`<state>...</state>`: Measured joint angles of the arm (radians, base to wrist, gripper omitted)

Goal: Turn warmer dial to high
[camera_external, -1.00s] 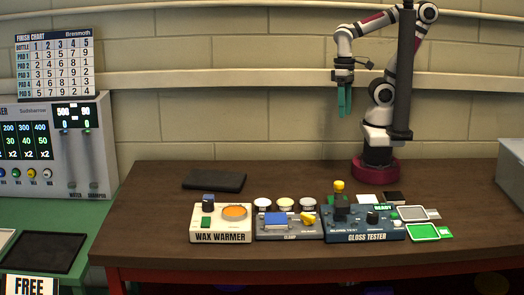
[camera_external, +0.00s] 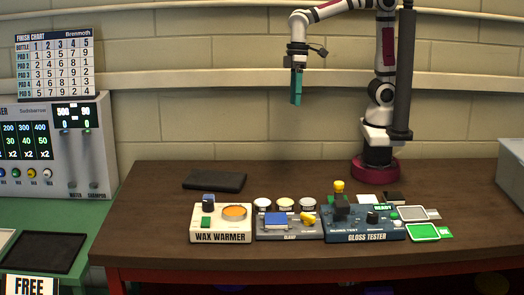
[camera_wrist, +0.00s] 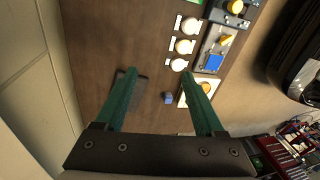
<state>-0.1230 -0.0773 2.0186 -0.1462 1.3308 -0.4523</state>
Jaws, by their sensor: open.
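The wax warmer (camera_external: 221,237) is a cream box at the front left of the dark table, with an orange wax pot (camera_external: 234,212), a green patch (camera_external: 206,222) and a dark dial with a blue top (camera_external: 208,202). In the wrist view the blue dial top (camera_wrist: 168,98) shows between my fingers, and the warmer is partly hidden by the right finger. My gripper (camera_external: 297,88) has green fingers pointing down, high above the table, right of the warmer and well apart from it. In the wrist view my gripper (camera_wrist: 160,72) is open and empty.
The clamp unit (camera_external: 288,231) and gloss tester (camera_external: 363,232) stand directly right of the warmer. Several small jars (camera_external: 285,203) stand behind the clamp. A black pad (camera_external: 214,181) lies behind the warmer. The table's left and back areas are mostly clear.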

